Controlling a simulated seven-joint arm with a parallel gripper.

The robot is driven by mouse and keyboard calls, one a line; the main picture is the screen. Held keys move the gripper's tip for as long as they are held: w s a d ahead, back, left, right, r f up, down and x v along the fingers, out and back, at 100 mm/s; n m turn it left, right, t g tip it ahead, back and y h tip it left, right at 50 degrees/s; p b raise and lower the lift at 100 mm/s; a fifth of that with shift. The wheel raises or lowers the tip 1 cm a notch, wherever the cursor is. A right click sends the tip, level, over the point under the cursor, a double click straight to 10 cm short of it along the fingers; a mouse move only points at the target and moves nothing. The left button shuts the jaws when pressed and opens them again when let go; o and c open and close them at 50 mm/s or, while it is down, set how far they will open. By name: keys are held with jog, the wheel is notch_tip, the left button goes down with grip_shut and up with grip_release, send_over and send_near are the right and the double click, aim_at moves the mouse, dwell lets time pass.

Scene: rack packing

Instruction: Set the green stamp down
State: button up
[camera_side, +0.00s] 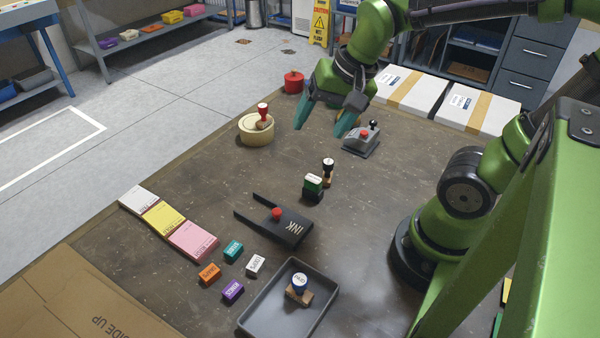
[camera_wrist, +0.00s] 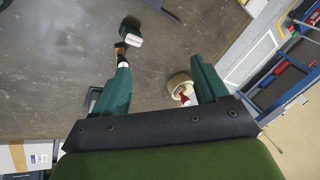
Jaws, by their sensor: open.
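In the wrist view nothing is between my fingertips (camera_wrist: 159,66).
A round cream tin (camera_side: 256,134) bears a red-topped stamp (camera_side: 263,112). A grey device with a red button (camera_side: 360,142) and white boxes (camera_side: 412,94) are at the back.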

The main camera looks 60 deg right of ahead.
jog(key=r+n+t, duration=0.1)
jog(key=n, duration=0.1)
jog(key=s+a+r+n+t, duration=0.1)
jog(key=s+r+n, duration=0.1)
jog(key=n, duration=0.1)
jog(key=shift+s+a+r+n+t+y, duration=0.2)
jog(key=shift+s+r+n+t+y, duration=0.1)
jog(key=shift+t+y, duration=0.1)
dwell(0.9)
